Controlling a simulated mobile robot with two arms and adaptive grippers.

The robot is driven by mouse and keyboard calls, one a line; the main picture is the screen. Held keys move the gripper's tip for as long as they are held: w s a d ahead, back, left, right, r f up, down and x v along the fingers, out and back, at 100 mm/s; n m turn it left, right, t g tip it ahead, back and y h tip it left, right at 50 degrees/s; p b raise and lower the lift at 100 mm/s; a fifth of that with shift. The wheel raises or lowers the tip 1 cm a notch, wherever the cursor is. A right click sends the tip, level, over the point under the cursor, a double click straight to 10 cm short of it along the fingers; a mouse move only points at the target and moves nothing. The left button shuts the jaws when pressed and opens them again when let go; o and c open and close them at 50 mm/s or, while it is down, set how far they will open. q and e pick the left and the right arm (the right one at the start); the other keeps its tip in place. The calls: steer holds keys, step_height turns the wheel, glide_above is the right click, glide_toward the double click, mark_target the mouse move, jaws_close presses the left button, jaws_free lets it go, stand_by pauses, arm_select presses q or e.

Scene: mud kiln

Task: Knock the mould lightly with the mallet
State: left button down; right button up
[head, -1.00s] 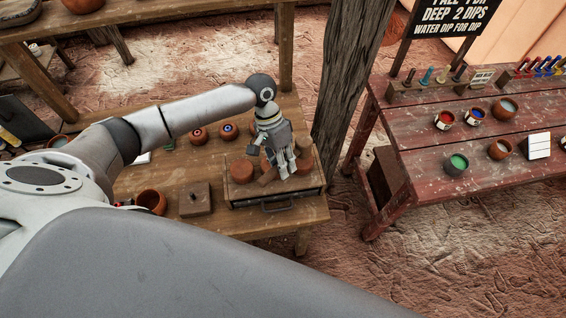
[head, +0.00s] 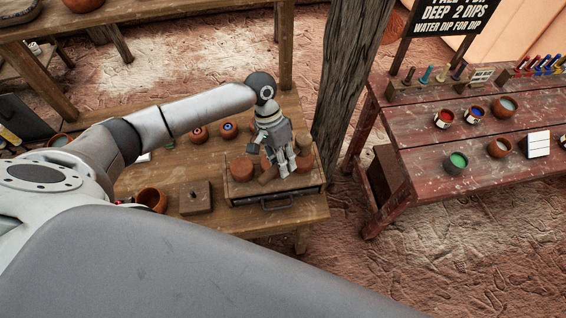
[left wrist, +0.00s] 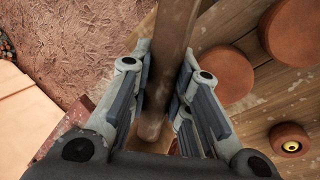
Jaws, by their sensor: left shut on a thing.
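My left gripper (head: 279,165) hangs over the low drawer box at the right end of the wooden table. It is shut on a brown wooden bar, apparently the mallet (left wrist: 174,35), which runs between the fingers in the left wrist view. In the head view a brown part of it (head: 267,175) shows by the fingertips. Round reddish-brown blocks, one left (head: 241,169) and one right (head: 305,161), stand on the box near the gripper. I cannot tell which piece is the mould. My right gripper is not in view.
The drawer box (head: 275,198) has a front handle. A square wooden block (head: 195,198), a clay bowl (head: 152,199) and small round pots (head: 199,134) sit to its left. A post (head: 345,90) rises close behind on the right. A red table (head: 430,170) with paint pots stands beyond.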

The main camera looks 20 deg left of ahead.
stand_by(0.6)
arm_select(q)
steer(key=shift+r, duration=1.95)
